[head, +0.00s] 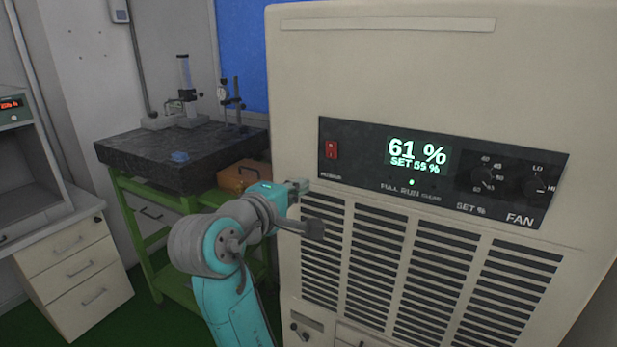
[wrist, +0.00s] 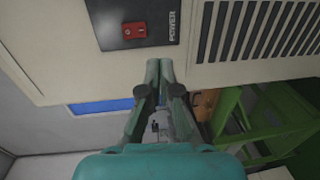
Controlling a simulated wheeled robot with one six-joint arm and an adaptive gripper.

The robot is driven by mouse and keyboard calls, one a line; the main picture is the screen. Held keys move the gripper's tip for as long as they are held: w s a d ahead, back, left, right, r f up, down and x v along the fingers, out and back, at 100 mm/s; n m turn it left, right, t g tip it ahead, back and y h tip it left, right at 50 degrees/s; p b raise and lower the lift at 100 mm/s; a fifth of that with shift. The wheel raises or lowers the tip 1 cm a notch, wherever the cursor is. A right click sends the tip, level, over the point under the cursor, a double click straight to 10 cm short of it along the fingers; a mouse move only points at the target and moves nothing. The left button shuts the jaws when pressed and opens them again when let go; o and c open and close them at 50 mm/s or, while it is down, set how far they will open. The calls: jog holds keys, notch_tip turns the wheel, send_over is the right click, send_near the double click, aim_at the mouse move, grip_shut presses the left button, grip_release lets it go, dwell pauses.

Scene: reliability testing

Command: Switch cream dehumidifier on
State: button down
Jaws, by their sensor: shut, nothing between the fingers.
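The cream dehumidifier (head: 400,85) stands on the right in the head view. Its black panel (head: 367,176) carries a lit display (head: 416,153) reading 61 % and SET 55 %, and a small green light is lit below it. A red power switch (head: 331,150) sits at the panel's left end; it also shows in the wrist view (wrist: 135,30) beside the word POWER. My gripper (head: 303,186) is shut and empty, a little below and left of the switch. In the wrist view its fingertips (wrist: 159,64) point toward the panel's edge, apart from the switch.
Two knobs, SET % (head: 482,179) and FAN (head: 535,187), sit at the panel's right. Louvred vents (head: 440,262) lie below. A dark granite table (head: 140,150) on a green frame (head: 150,236) stands behind my arm, with an orange box (head: 243,176). White drawers (head: 75,272) stand at left.

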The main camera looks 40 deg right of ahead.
jog(key=shift+s+a+f, duration=0.1)
jog(key=shift+s+a, duration=0.1)
jog(key=shift+a, duration=0.25)
jog(key=shift+s+a+f, duration=0.1)
jog(key=shift+s+a, duration=0.05)
jog(key=shift+a, duration=0.3)
